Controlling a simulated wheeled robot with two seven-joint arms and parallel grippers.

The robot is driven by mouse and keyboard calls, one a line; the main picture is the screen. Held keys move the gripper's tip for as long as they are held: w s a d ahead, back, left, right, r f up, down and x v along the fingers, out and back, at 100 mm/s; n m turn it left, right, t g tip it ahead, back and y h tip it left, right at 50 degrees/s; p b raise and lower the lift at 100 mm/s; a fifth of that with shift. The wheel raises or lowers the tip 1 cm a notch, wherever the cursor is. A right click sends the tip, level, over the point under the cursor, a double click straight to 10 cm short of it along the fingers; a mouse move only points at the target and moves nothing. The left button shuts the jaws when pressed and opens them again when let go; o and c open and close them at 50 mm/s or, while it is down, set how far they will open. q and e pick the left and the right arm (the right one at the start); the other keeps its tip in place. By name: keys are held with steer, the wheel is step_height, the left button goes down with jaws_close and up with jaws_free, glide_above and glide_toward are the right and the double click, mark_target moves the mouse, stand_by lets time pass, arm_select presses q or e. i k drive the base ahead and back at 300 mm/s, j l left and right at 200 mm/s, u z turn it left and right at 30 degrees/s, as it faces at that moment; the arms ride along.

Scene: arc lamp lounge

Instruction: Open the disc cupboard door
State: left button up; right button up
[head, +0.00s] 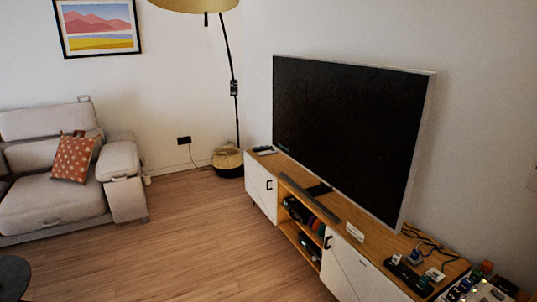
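A low wooden media cabinet (300,178) with white doors stands along the right wall under a large television. Its far white door (259,190) looks closed and has a small dark handle (269,185). Its near white door (350,270) also looks closed, with a dark handle (328,242) near its far upper corner. No label that I can make out tells which of these is the disc cupboard door. Neither of my grippers is in view.
Open shelves (303,225) between the doors hold dark items. A television (345,130), soundbar (310,197) and power strip (409,277) are on top. A sofa (60,190), dark round table (12,277) and basket (228,162) stand around clear wooden floor (180,235).

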mark_target(262, 186)
steer(key=i+j+z, duration=0.45)
steer(key=i+j, duration=1.05)
steer(key=i, duration=0.1)
